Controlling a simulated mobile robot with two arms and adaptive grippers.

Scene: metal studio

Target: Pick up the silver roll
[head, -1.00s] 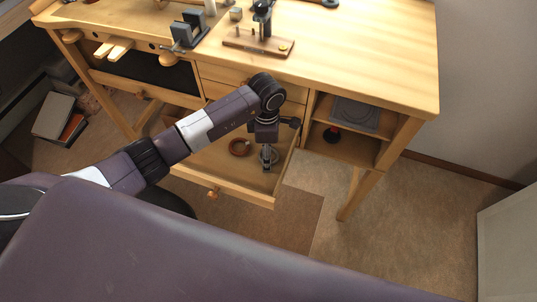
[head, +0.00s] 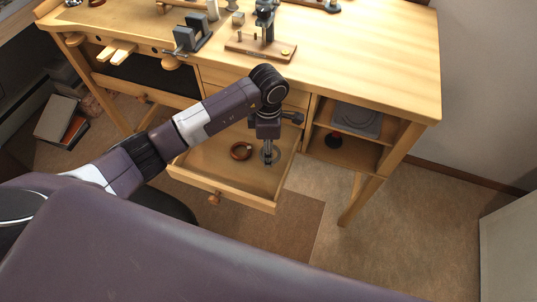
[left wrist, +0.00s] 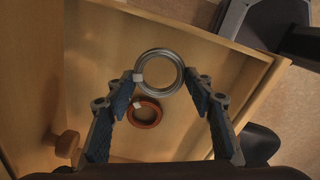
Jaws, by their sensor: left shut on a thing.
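The silver roll (left wrist: 159,72) is a ring-shaped coil with a small pale tag on its left side. My left gripper (left wrist: 163,80) has a finger on each side of it and is shut on it. In the head view the left gripper (head: 268,158) points down into the open drawer (head: 200,177), with the silver roll (head: 274,157) at its fingertips. Whether the roll touches the drawer floor is hard to tell. My right gripper is not in view.
A copper-brown roll (left wrist: 144,113) lies in the drawer close to the silver one. The drawer's walls surround the gripper on its sides. The workbench top (head: 360,60) is above and behind, with an open shelf (head: 345,150) on the right.

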